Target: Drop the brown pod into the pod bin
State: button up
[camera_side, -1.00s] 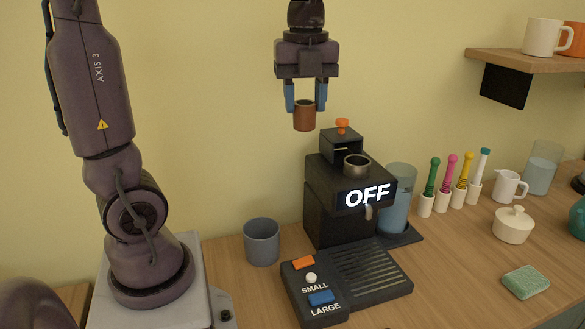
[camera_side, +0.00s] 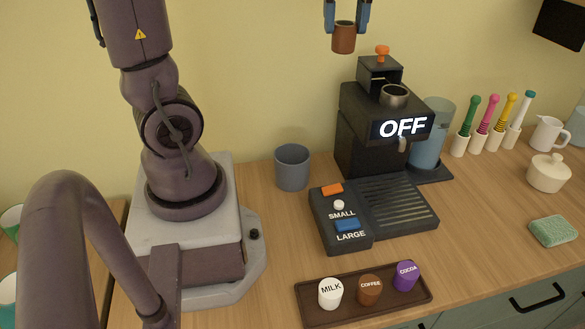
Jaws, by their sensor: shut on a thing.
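My gripper (camera_side: 346,22) is at the top of the view, partly cut off, with its blue fingers shut on a plain brown pod (camera_side: 344,39). It holds the pod upright in the air, above and a little left of the coffee machine (camera_side: 362,150), whose display reads OFF. A round metal holder (camera_side: 394,96) is on top of the machine, below and right of the pod. A blue-grey open container (camera_side: 292,168) stands left of the machine; I see no label marking it as the pod bin. A second brown piece, labelled COFFEE (camera_side: 370,289), sits on the front tray (camera_side: 330,318).
The tray also holds a white MILK piece (camera_side: 330,293) and a purple COCOA piece (camera_side: 405,275). A button panel (camera_side: 340,230) lies before the machine. Several coloured stirrers in holders, a jug (camera_side: 548,133), a lidded pot (camera_side: 549,172) and a green sponge (camera_side: 553,231) are at right.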

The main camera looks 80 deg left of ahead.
jog(key=s+a+f, duration=0.2)
jog(key=f, duration=0.5)
jog(key=s+a+f, duration=0.2)
jog(key=f, duration=0.6)
jog(key=s+a+f, duration=0.2)
jog(key=a+f, duration=0.1)
jog(key=f, duration=0.5)
jog(key=shift+s, duration=0.3)
jog(key=o, duration=1)
jog(key=shift+c, duration=0.2)
